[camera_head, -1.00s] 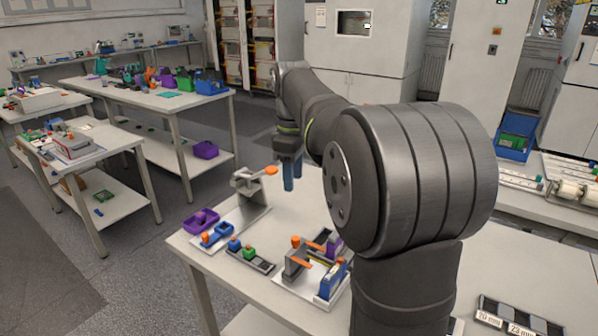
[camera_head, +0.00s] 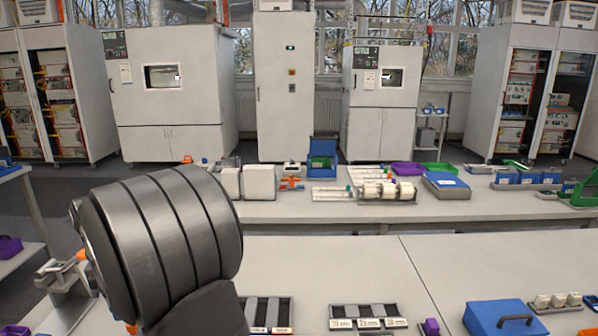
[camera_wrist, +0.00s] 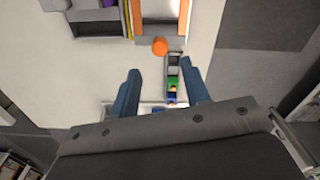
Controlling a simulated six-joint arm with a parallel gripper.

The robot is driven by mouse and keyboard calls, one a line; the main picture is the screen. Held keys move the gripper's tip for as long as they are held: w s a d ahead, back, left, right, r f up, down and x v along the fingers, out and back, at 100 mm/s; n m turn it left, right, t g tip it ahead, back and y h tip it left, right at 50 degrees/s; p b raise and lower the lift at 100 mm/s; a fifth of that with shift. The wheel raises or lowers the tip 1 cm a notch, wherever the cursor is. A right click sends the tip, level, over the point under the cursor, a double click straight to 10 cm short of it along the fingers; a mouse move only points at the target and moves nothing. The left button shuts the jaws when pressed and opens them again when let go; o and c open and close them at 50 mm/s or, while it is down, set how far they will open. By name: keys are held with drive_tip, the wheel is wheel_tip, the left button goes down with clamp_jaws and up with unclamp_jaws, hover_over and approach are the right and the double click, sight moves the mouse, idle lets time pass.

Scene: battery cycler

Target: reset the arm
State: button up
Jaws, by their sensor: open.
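My gripper (camera_wrist: 160,67) shows in the wrist view as two blue fingers spread apart, open with nothing between them. Below it is a pale bench top (camera_wrist: 75,65). A narrow rack (camera_wrist: 173,66) with small green, yellow and blue pieces lies under the space between the fingers. An orange knob (camera_wrist: 160,46) is just beyond the fingertips. In the head view, only a large grey joint of my arm fills the left; my gripper is not seen there.
A fixture with orange bars (camera_wrist: 183,18) lies beyond the knob. In the head view, a metal stand (camera_head: 65,280) is left of my arm. Slotted racks (camera_head: 268,314) and a blue case (camera_head: 505,318) sit along the near bench. The bench's middle (camera_head: 330,265) is clear.

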wheel_tip(320, 180, down, 6)
drive_tip(key=shift+d+r, duration=0.15)
drive_tip(key=shift+d, duration=0.25)
drive_tip(key=shift+a, duration=0.15)
